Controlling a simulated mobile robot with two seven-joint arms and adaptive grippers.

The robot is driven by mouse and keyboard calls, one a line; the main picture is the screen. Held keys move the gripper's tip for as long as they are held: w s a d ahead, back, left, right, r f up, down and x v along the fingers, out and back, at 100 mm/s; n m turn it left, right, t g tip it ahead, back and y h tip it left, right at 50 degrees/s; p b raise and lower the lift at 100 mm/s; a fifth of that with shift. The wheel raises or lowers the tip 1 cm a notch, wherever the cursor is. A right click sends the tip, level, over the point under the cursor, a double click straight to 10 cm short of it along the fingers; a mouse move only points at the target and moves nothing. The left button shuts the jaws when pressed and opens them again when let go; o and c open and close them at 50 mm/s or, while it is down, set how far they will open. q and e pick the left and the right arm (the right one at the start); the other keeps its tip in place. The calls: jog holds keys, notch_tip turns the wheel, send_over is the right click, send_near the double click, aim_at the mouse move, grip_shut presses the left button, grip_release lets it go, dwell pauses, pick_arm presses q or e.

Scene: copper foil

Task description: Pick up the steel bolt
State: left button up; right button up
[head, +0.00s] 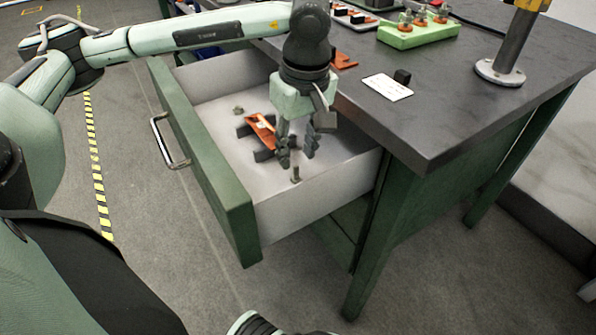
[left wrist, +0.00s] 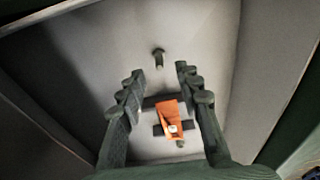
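The steel bolt (head: 296,175) stands on the floor of the open drawer (head: 222,200), near the drawer's side wall. It also shows in the left wrist view (left wrist: 159,58), just beyond the fingertips. My left gripper (head: 297,156) points down into the drawer, close to the bolt and seemingly above it. Its fingers are apart with nothing between the tips, as the left wrist view also shows (left wrist: 160,72). I cannot tell the exact height gap to the bolt.
An orange piece (head: 261,132) with dark blocks lies in the drawer beside my gripper. A small metal part (head: 238,110) lies farther back. The drawer's walls surround the gripper. The grey worktop (head: 440,110) holds a white card (head: 387,87) and a green fixture (head: 418,33).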

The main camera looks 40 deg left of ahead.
aim_at(296, 166)
pick_arm(q)
jog(key=f, duration=0.5)
jog(key=shift+w+a, duration=0.1)
jog(key=shift+a, duration=0.15)
grip_shut()
